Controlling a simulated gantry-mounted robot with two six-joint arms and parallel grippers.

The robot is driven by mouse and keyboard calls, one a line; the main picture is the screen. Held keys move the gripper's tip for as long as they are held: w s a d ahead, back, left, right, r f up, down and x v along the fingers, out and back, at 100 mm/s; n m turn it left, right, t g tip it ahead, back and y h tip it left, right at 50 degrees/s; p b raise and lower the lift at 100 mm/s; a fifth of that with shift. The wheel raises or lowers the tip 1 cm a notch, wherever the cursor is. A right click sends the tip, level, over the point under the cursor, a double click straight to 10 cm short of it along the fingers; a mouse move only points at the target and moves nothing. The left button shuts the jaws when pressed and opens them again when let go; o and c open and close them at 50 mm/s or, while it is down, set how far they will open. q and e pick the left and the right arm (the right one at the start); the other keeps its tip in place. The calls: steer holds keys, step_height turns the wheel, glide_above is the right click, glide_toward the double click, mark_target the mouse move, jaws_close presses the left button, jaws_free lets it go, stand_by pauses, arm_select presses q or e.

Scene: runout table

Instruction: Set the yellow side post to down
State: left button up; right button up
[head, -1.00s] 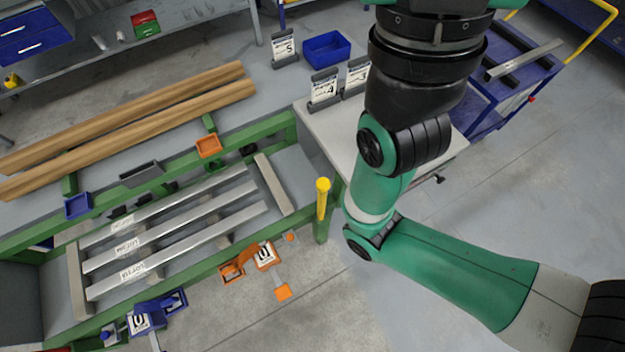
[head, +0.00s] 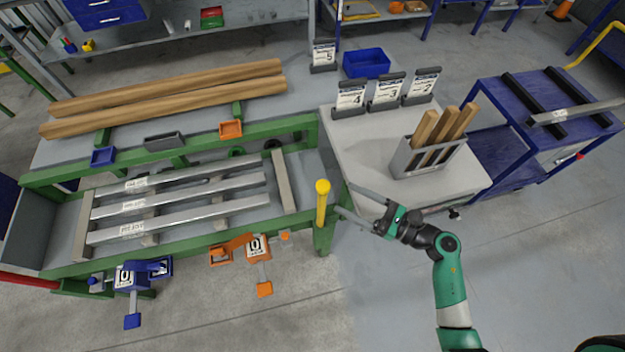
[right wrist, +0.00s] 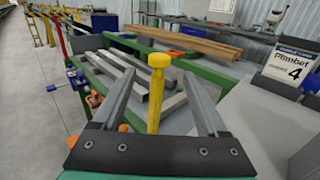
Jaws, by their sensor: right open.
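The yellow side post (head: 322,205) stands upright at the right end of the green runout table (head: 303,125), with a rounded knob on top. My right gripper (head: 346,199) is open and empty just right of the post, its fingers pointing at it. In the right wrist view the yellow post (right wrist: 156,95) shows between the two spread fingers (right wrist: 157,82). The head view shows a small gap between fingertips and post, so it seems just beyond the tips. My left gripper is not in view.
Metal bars (head: 180,205) lie on the runout table left of the post. Orange (head: 257,247) and blue (head: 130,278) clamp-like units sit along its front edge. A pale side table (head: 355,150) with a grey holder of wooden pieces (head: 405,160) stands behind my right gripper.

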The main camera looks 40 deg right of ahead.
mark_target(317, 183)
steer(key=b+x, duration=0.1)
steer(key=x, duration=1)
steer(key=shift+a, duration=0.15)
steer(key=shift+c, duration=0.2)
jaws_close()
stand_by(0.6)
steer(key=shift+f, duration=0.15)
